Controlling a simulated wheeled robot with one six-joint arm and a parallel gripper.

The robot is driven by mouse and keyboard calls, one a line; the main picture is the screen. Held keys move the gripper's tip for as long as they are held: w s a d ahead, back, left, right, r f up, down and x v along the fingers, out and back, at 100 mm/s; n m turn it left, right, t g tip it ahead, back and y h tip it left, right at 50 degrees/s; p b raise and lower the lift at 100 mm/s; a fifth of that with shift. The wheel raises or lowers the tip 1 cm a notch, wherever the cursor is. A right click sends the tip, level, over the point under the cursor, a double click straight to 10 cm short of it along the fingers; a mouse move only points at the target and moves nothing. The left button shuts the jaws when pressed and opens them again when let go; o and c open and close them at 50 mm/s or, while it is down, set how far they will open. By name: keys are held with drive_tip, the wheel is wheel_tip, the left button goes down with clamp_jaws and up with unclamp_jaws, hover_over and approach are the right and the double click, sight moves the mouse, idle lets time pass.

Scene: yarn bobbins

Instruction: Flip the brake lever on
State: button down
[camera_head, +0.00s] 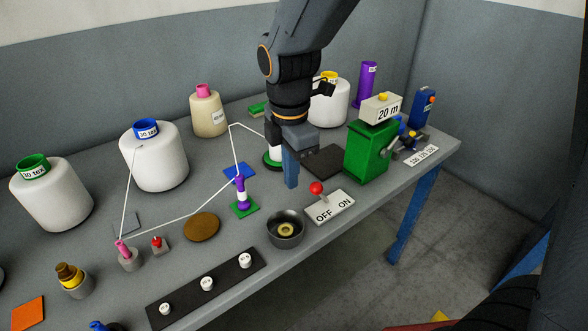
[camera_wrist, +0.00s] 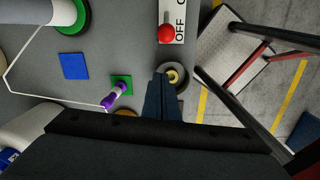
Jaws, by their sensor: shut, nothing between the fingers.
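The brake lever is a red ball (camera_head: 316,187) on a short grey stem, rising from a white plate (camera_head: 343,208) marked OFF and ON. The stem leans left, toward OFF. In the wrist view the red ball (camera_wrist: 166,33) is at the top centre, over the OFF end of the plate (camera_wrist: 180,9). My gripper (camera_head: 291,186) points down, a little left of the ball, apart from it in the head view. In the wrist view my gripper (camera_wrist: 162,78) has its blue fingers together with nothing between them.
A dark bowl (camera_head: 285,238) holding a ring stands left of the lever plate, near the front edge. A green box (camera_head: 368,155) stands behind right. A purple and white bobbin (camera_head: 241,192) and white yarn (camera_head: 185,218) are to the left. Beyond the front edge is floor.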

sight(321, 194)
drive_tip(key=f, duration=0.3)
drive_tip(key=f+p, duration=0.1)
drive_tip(key=f, duration=0.3)
drive_tip(key=shift+w+d+f, duration=0.1)
drive_tip(key=shift+w+d, duration=0.05)
drive_tip(key=shift+w, duration=0.05)
drive_tip(key=d, duration=0.1)
drive_tip(key=w+d+r+p, duration=0.1)
drive_tip(key=d, duration=0.1)
drive_tip(key=shift+w+d+r, duration=0.1)
drive_tip(key=shift+w+r, duration=0.15)
drive_tip(key=shift+r, duration=0.1)
